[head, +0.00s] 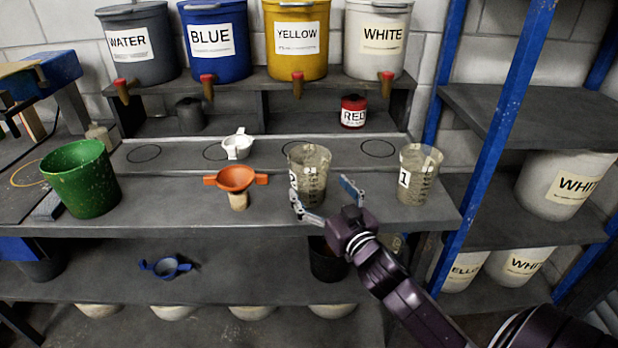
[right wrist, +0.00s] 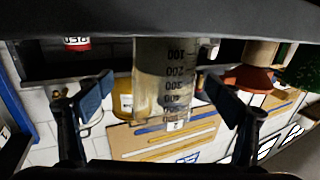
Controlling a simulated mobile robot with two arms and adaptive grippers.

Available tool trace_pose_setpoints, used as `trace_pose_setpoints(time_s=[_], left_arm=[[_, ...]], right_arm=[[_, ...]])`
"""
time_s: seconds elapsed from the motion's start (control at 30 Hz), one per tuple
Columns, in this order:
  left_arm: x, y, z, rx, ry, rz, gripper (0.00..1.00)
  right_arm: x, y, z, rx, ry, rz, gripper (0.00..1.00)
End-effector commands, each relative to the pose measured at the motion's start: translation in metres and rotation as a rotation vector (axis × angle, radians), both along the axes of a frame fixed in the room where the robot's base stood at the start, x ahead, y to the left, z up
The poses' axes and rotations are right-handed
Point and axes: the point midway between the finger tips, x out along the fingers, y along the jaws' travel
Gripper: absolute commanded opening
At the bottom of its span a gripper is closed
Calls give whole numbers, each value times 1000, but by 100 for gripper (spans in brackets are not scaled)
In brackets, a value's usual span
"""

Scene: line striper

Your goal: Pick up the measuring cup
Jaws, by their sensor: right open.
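A clear measuring cup (head: 309,172) with a label, seemingly a 2, stands upright on the bench shelf. A second clear measuring cup (head: 420,178) labelled 1 stands to its right. My right gripper (head: 328,203) is open in front of the first cup, with one finger low at its front and the other off its right side. In the right wrist view, which is upside down, this cup (right wrist: 165,75) with its printed scale shows between the two open fingers, with gaps on both sides. My left gripper is not in view.
An orange funnel (head: 237,179) and a green bucket (head: 82,178) stand left of the cups. A small white funnel (head: 237,145) and a RED jar (head: 353,112) are behind. A blue rack post (head: 495,140) rises at the right.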

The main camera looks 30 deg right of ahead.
Motion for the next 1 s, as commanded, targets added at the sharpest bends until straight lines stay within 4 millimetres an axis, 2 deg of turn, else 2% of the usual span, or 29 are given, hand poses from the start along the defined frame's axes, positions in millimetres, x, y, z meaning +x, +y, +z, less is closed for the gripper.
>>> trace_pose_setpoints(time_s=[0.13,0.3,0.47,0.6,1.0], left_arm=[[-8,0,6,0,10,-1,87],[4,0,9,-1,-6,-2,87],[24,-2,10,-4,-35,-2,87],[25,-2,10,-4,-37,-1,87],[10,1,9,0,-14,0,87]], right_arm=[[23,2,3,-1,-2,0,85],[41,-1,1,-2,-1,0,85],[45,-1,0,-1,0,1,85],[44,-1,0,-1,0,1,84],[44,-1,0,-1,0,1,40]])
